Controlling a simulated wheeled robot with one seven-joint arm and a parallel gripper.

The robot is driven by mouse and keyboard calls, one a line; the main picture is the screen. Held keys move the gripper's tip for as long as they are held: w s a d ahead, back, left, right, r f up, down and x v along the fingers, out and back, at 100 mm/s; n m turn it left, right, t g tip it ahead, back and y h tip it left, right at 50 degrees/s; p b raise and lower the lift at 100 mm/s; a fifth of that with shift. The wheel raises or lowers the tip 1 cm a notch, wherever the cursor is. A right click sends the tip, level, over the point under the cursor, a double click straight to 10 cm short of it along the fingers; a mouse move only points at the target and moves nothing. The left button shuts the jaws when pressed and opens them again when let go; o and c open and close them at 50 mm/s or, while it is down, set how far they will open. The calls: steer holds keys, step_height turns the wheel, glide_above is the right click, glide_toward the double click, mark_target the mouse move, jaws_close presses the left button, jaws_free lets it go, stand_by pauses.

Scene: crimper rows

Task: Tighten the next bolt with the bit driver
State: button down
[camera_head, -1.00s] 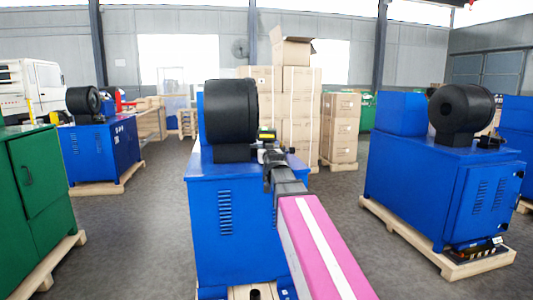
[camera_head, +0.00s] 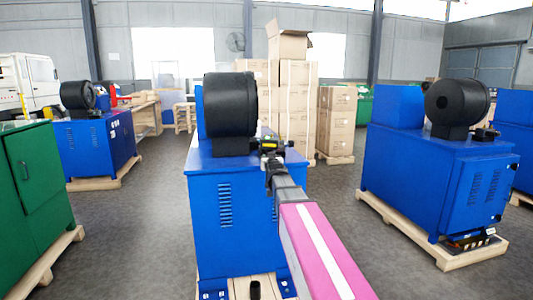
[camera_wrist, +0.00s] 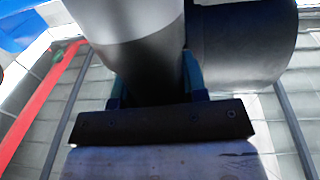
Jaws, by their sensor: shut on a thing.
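My gripper (camera_head: 272,160) is at the right side of the middle blue machine, just above its top and beside its black drum head (camera_head: 230,104). In the wrist view, my gripper (camera_wrist: 152,82) has its two fingers shut on a thick round body, grey-white and black, which I take to be the bit driver (camera_wrist: 125,18). The tool shows in the head view only as a small black shape with a yellow patch (camera_head: 268,143). The drum head (camera_wrist: 243,45) fills the upper right of the wrist view. The tool's bit and the bolts cannot be made out.
The middle blue machine (camera_head: 237,215) stands on a wooden pallet. Another blue machine (camera_head: 430,180) stands right, another back left (camera_head: 100,148). A green cabinet (camera_head: 40,175) is at left. Stacked cartons (camera_head: 297,100) stand behind. Grey floor (camera_head: 150,220) is clear between the machines.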

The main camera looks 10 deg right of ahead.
steer(key=w+d+f, duration=0.2)
steer(key=d+f, duration=0.2)
steer(key=f, duration=0.5)
steer(key=w+d+f, duration=0.2)
steer(key=d+f, duration=0.2)
steer(key=f, duration=0.5)
steer(key=w+d+f, duration=0.2)
steer(key=d+f, duration=0.2)
steer(key=f, duration=0.6)
steer(key=s+d+f, duration=0.1)
steer(key=d+f, duration=0.1)
steer(key=f, duration=0.7)
steer(key=s+d+f, duration=0.2)
steer(key=d+f, duration=0.1)
steer(key=f, duration=0.6)
steer(key=s+d+f+y, duration=0.1)
steer(key=s+d+f, duration=0.1)
steer(key=f, duration=0.8)
steer(key=shift+s+d+n, duration=0.15)
steer(key=shift+d+n, duration=0.15)
steer(key=shift+n, duration=0.1)
